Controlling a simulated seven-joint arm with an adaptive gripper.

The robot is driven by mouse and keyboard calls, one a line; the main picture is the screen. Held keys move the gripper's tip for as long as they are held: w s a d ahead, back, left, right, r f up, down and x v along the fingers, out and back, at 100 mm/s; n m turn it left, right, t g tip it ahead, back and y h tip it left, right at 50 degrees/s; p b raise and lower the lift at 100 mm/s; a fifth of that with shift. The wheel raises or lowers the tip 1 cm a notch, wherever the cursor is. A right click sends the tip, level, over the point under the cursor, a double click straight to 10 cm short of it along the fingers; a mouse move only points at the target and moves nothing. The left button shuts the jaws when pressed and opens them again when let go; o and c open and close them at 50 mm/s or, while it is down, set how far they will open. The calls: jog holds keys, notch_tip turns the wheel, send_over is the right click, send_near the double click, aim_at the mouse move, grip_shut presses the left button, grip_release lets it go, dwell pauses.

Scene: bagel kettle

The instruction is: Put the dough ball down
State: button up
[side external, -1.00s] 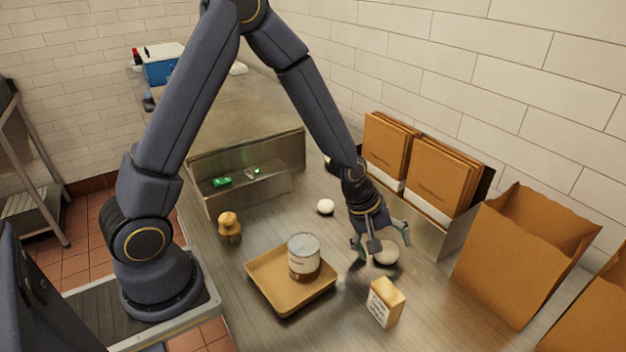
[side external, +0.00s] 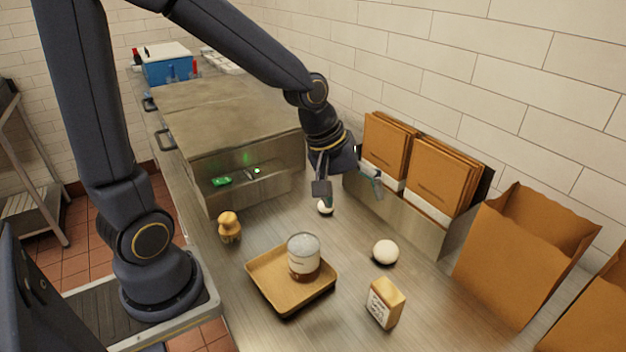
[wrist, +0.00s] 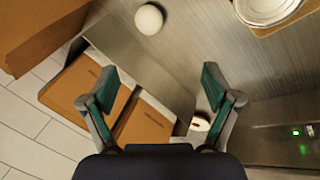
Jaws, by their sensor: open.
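A pale round dough ball (side external: 385,252) rests on the steel counter in the side view, between the bag rack and the small carton. It also shows near the top of the wrist view (wrist: 149,19). My gripper (side external: 347,186) is raised above the counter, farther back than the ball and clear of it. In the wrist view its two green-padded fingers (wrist: 160,82) stand wide apart with nothing between them. A second, smaller white round thing (side external: 325,207) is partly hidden behind a finger in the side view.
A tan tray (side external: 265,277) holds a can (side external: 303,258). A small carton (side external: 385,303) and a wooden-looking figure (side external: 229,227) stand nearby. A metal rack of brown folders or bags (side external: 440,180) lines the wall. An open paper bag (side external: 520,255) stands right. Clear counter surrounds the ball.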

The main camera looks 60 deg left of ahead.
jog(key=s+a+r+m, duration=0.2)
jog(key=s+r+m, duration=0.2)
jog(key=s, duration=0.3)
jog(key=s+a+r+m+t+y, duration=0.1)
jog(key=s+a+r+m, duration=0.2)
jog(key=s+r+m, duration=0.2)
jog(key=shift+s+y, duration=0.3)
jog(key=shift+s, duration=0.95)
